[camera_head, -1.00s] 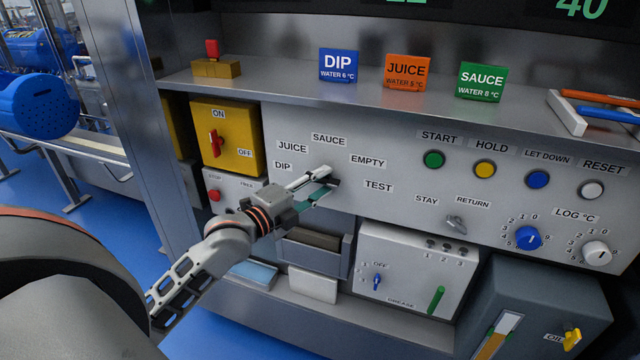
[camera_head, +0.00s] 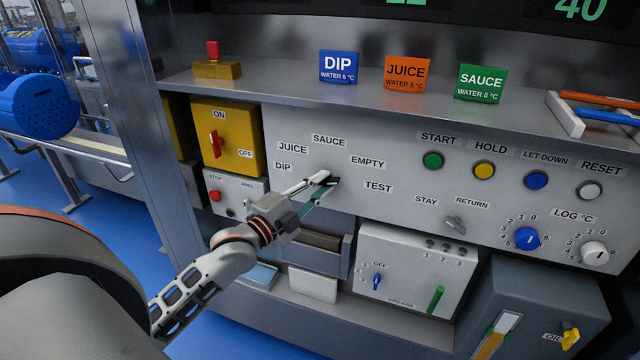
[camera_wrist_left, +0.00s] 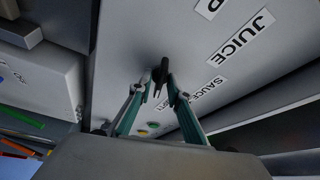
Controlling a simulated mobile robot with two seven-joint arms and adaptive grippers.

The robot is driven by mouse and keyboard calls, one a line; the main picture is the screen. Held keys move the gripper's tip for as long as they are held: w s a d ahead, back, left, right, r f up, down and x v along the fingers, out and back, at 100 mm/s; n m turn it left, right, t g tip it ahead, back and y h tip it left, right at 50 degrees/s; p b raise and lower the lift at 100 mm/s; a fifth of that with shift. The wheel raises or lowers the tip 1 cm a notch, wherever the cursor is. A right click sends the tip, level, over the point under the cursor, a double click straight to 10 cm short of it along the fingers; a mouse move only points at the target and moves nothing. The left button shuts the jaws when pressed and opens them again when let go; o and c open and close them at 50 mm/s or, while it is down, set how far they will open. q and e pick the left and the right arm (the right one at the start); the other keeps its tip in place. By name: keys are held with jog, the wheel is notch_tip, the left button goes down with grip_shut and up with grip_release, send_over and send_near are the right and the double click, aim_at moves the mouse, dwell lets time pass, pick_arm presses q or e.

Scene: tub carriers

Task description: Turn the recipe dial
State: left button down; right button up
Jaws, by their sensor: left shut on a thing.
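The recipe dial is a small dark knob on the grey panel (camera_head: 400,215), amid the labels DIP (camera_head: 283,167), JUICE (camera_head: 292,148), SAUCE (camera_head: 329,140), EMPTY (camera_head: 367,162) and TEST (camera_head: 378,187). My left gripper (camera_head: 326,182) is shut on the dial, with its fingers reaching up to the panel from the lower left. In the left wrist view the black dial (camera_wrist_left: 161,72) shows between the two fingertips. The fingers mostly cover the dial in the head view, so I cannot tell which label it points to. My right gripper is not in view.
A steel shelf (camera_head: 290,88) with DIP, JUICE and SAUCE cards runs above the panel. A yellow switch box (camera_head: 238,165) stands left of the dial. A grey bin (camera_head: 318,258) lies just below my gripper. Coloured buttons and a small STAY/RETURN switch (camera_head: 455,224) are to the right.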

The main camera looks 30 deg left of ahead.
pick_arm(q)
jog(key=n, duration=0.2)
jog(key=n+t+p, duration=0.1)
jog(key=n, duration=0.1)
jog(key=shift+t+y, duration=0.3)
jog(key=shift+y, duration=0.1)
jog(key=n+y+p, duration=0.1)
jog(key=n+y, duration=0.1)
jog(key=n, duration=0.3)
jog(key=n+y+p, duration=0.2)
jog(key=n, duration=0.2)
jog(key=n+t+y+p, duration=0.1)
jog(key=n+y, duration=0.1)
jog(key=n, duration=0.3)
jog(key=shift+d+f+n+y, duration=0.25)
jog(key=shift+d+n+y, duration=0.05)
jog(key=shift+y, duration=0.1)
jog(key=shift+n, duration=0.4)
jog(key=c, duration=2.1)
grip_release()
jog(key=shift+o, duration=0.9)
jog(key=shift+w, duration=0.1)
